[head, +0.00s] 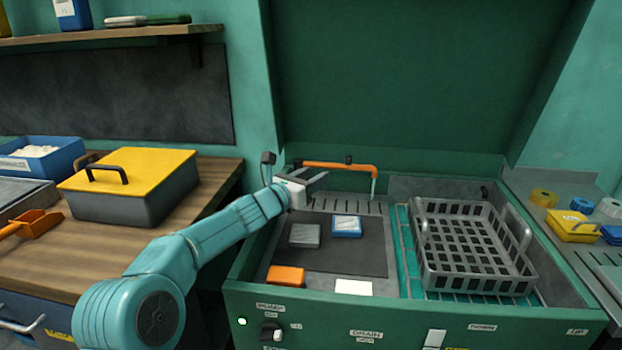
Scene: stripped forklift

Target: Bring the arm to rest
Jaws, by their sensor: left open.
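My left arm comes in from the lower left, and its gripper (312,178) is at the back left of the green wash station (400,313). The gripper is open, with nothing seen between its fingers. It is above the left basin area, near the orange spout (340,166). My right gripper is not in view.
A dark mat (345,260) in the basin has a grey block (305,235) and a blue block (347,226). An orange block (286,276) and a white block (353,287) lie at the front. A grey basket (475,250) stands right. A yellow-lidded box (133,172) sits on the left bench.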

